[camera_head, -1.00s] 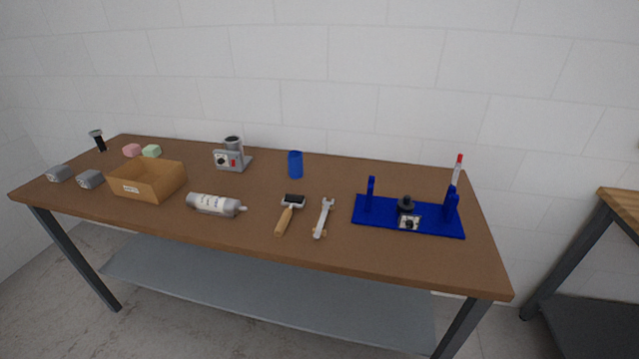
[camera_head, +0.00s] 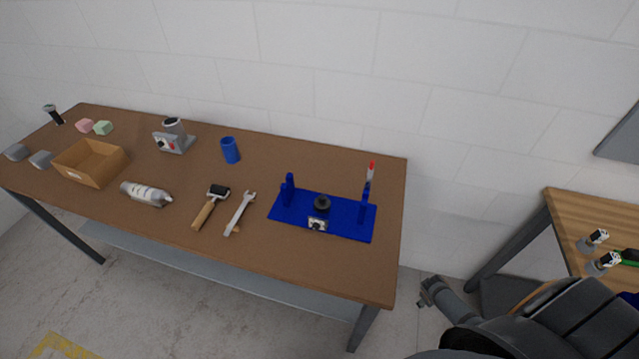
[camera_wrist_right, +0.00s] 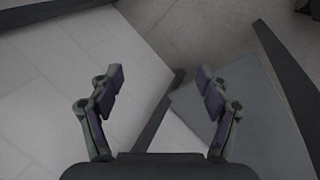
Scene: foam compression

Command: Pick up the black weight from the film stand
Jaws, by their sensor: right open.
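The black weight (camera_head: 322,202) is a small dark round piece in the middle of the blue film stand (camera_head: 352,226). The stand is a flat blue base with uprights at both ends, near the right end of the brown table. My right gripper (camera_wrist_right: 161,80) is open in the right wrist view, with nothing between its fingers. My right arm shows at the bottom right of the head view, beyond the table's right edge and well away from the weight. My left gripper is not in view.
A wrench (camera_head: 240,212) and a brush-like roller (camera_head: 209,208) lie left of the stand. A blue cup (camera_head: 230,150) stands behind them. A red-topped marker (camera_head: 371,172) stands at the stand's right end. A wooden table (camera_head: 590,212) is at the right.

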